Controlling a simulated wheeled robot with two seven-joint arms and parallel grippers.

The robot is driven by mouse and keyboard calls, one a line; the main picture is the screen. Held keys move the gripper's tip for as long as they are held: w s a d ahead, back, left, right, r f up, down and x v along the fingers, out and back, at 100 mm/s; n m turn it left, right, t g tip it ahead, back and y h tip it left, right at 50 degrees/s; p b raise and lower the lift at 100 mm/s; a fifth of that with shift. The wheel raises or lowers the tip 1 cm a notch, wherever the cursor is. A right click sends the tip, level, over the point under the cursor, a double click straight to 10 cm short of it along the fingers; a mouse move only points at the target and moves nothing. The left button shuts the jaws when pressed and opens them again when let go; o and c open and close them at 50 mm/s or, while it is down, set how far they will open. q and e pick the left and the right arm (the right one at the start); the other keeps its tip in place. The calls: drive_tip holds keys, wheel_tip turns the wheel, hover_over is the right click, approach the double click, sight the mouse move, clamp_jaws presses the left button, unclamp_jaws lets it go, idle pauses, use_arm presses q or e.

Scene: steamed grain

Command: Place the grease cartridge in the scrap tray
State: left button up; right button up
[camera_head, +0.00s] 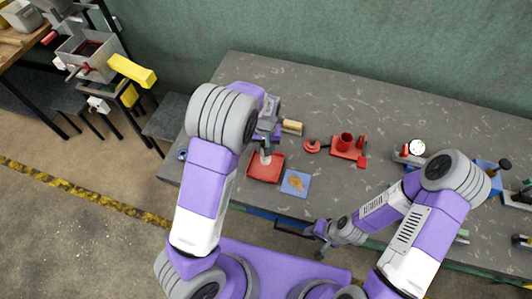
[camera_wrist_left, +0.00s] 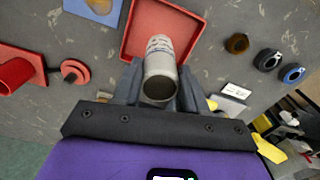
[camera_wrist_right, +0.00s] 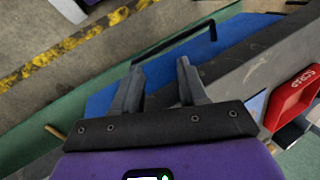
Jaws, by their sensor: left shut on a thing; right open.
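The grease cartridge, a grey-silver cylinder (camera_wrist_left: 159,62), is between the fingers of my left gripper (camera_wrist_left: 160,82), which is shut on it. In the head view the cartridge (camera_head: 266,157) hangs below my left gripper (camera_head: 268,142), over the far part of the red scrap tray (camera_head: 254,175). The tray (camera_wrist_left: 131,35) lies behind the cartridge in the left wrist view; I cannot tell whether they touch. My right gripper (camera_wrist_right: 158,82) is open and empty by the table's front edge. The tray's lettered side (camera_wrist_right: 298,95) shows in the right wrist view.
A blue square (camera_head: 303,191) with an orange-brown patch lies right of the tray. A red holder (camera_head: 347,147) and a red knobbed piece (camera_head: 311,146) stand farther right. A tan block (camera_head: 292,127) is behind. Dark and blue rings (camera_wrist_left: 292,74) lie on the tray's other side.

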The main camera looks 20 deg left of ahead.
use_arm(q)
drive_tip(key=shift+w+f, duration=0.1)
drive_tip(key=shift+f, duration=2.15)
drive_tip(key=shift+f, duration=0.15)
drive_tip(key=o, duration=1.1)
drive_tip(key=shift+r, duration=0.3)
wheel_tip(320, 180, up, 12)
drive_tip(key=shift+f, duration=0.1)
